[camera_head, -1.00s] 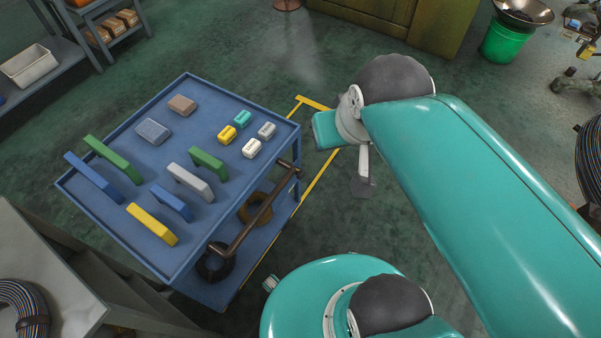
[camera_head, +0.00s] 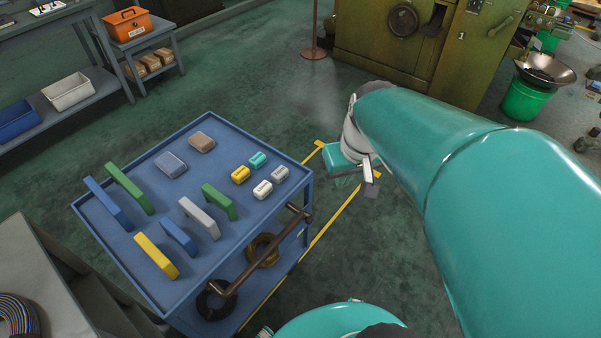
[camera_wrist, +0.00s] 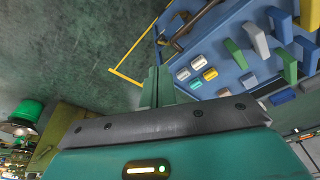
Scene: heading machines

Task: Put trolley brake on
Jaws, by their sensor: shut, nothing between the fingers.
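The blue trolley (camera_head: 150,258) stands left of centre in the head view, with a brown push handle (camera_head: 262,252) along its right side. Its top also shows at the upper right of the wrist view (camera_wrist: 235,72). No brake or pedal can be made out; the trolley's wheels and feet are hidden. My gripper (camera_head: 371,188) is to the right of the trolley's far right corner, apart from it and touching nothing that I can see. It is shut and empty. In the wrist view its fingers (camera_wrist: 166,88) show in front of the trolley.
Colored blocks and handled pieces lie on the trolley top, with rings (camera_head: 264,250) on its lower shelf. A grey cabinet (camera_head: 50,270) is close at the left. A green machine (camera_head: 395,50) and green bucket (camera_head: 527,100) stand behind. Floor with yellow marking (camera_head: 330,218) is free right of the trolley.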

